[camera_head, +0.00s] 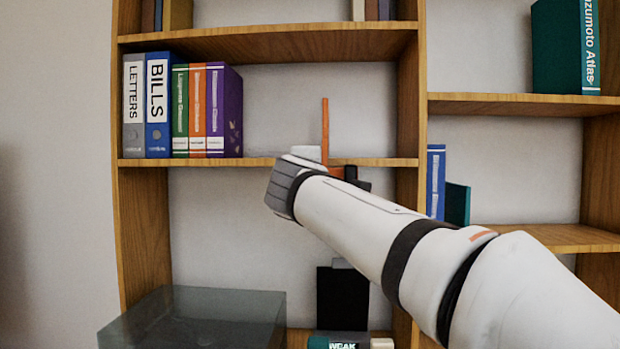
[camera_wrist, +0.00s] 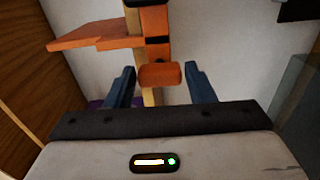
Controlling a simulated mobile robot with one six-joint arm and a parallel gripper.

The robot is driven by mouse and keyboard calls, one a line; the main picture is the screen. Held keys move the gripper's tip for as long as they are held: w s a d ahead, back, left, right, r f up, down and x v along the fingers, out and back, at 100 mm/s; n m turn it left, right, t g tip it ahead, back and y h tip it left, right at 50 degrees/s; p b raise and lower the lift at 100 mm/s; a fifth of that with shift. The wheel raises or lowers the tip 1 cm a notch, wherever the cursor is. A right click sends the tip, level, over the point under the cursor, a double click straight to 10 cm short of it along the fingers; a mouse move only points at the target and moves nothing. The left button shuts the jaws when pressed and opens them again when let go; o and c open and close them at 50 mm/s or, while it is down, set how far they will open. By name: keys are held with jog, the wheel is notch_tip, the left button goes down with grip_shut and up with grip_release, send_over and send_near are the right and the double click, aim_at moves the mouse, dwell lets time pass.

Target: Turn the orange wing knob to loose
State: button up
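In the wrist view, an orange block, which looks like the wing knob (camera_wrist: 160,74), sits between the tips of my gripper (camera_wrist: 160,70). The gripper's two blue fingers are apart, with a visible gap on each side of the block. I cannot tell whether the fingertips reach as deep as the block. An orange plate (camera_wrist: 95,37) juts left from the same fixture, above the block in this view. In the head view, a thin upright orange bar (camera_head: 325,125) stands by the shelf edge beyond my wrist. My arm hides the fingers there.
Binders (camera_head: 158,105) and books stand on the left shelf (camera_head: 280,161). Below are a dark translucent box (camera_head: 200,310), a black panel (camera_head: 342,298) and a lying green and white container (camera_head: 345,342). A wooden upright (camera_head: 408,110) stands right of the orange bar.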

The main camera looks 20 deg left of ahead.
jog(key=o, duration=0.3)
jog(key=b+v, duration=0.1)
jog(key=v, duration=0.6)
jog(key=shift+s+d, duration=0.1)
jog(key=shift+s, duration=0.3)
jog(key=d+f+m+g+h+p, duration=0.35)
jog(key=d+f+m+p, duration=0.2)
jog(key=d, duration=0.55)
jog(key=d+f+m+g+h+p, duration=0.2)
jog(key=d+f+m+g+p, duration=0.4)
jog(key=d, duration=0.5)
jog(key=s+d+f+m+g+p, duration=0.1)
jog(key=s+d+f+m+p, duration=0.1)
jog(key=s, duration=0.4)
jog(key=s+d+f+m+g+y+p, duration=0.1)
jog(key=s+d+f+m+g+p, duration=0.1)
jog(key=s+d+f, duration=0.4)
jog(key=s+d+f+m+g+p, duration=0.2)
jog(key=s+d+f+m+p, duration=0.2)
jog(key=s+f+m, duration=0.1)
jog(key=shift+s+f+g+y, duration=0.25)
jog(key=shift+s+f, duration=0.5)
jog(key=shift+s, duration=0.05)
